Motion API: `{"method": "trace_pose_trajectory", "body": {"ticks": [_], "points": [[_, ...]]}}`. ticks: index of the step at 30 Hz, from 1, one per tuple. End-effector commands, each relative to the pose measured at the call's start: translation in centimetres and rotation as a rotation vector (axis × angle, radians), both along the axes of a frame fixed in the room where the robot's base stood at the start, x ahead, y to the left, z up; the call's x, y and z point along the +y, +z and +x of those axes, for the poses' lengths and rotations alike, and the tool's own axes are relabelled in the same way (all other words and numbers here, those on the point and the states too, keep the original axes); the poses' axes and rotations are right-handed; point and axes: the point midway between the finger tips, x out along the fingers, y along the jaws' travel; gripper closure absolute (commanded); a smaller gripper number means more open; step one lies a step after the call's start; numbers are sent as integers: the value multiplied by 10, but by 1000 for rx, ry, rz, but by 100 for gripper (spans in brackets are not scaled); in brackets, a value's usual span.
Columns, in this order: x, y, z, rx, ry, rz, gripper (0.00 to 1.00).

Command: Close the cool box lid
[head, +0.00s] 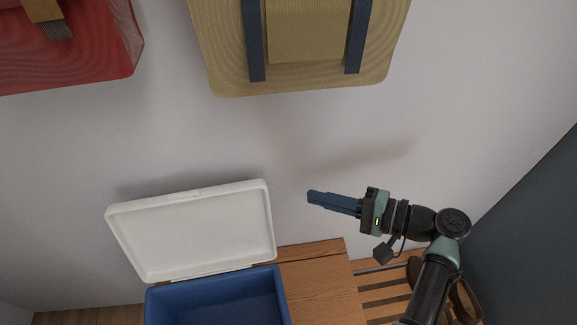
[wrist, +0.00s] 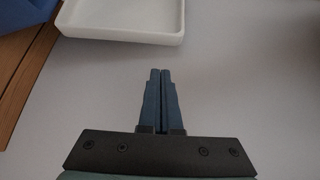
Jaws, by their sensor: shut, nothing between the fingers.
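The cool box (head: 216,302) is blue and stands at the bottom of the head view, its front cut off by the frame edge. Its white lid (head: 195,232) stands open, tilted up at the back near the wall. In the wrist view the lid (wrist: 125,22) shows at the top left, with a bit of the blue box (wrist: 22,25) beside it. My gripper (head: 311,196) is to the right of the lid in the head view, pointing left and apart from it. Its blue fingers (wrist: 160,75) are shut with nothing between them.
The box is on a wooden bench (head: 315,285), with a slatted part (head: 385,288) to its right. A tan bag (head: 305,45) and a red bag (head: 65,45) hang on the pale wall above. A dark panel (head: 530,230) is at the right. The space between gripper and lid is clear.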

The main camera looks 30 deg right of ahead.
Motion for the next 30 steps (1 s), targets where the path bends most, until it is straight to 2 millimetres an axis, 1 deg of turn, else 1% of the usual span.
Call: {"method": "trace_pose_trajectory", "body": {"ticks": [2, 5, 12, 18, 23, 30], "points": [[2, -3, -1, -1, 3, 20, 100], [9, -4, 7, -1, 6, 22, 100], [37, -13, 41, 0, 7, 17, 100], [54, -18, 64, -2, 3, 15, 100], [61, -20, 73, -1, 3, 15, 100], [62, -20, 74, -1, 2, 15, 100]]}}
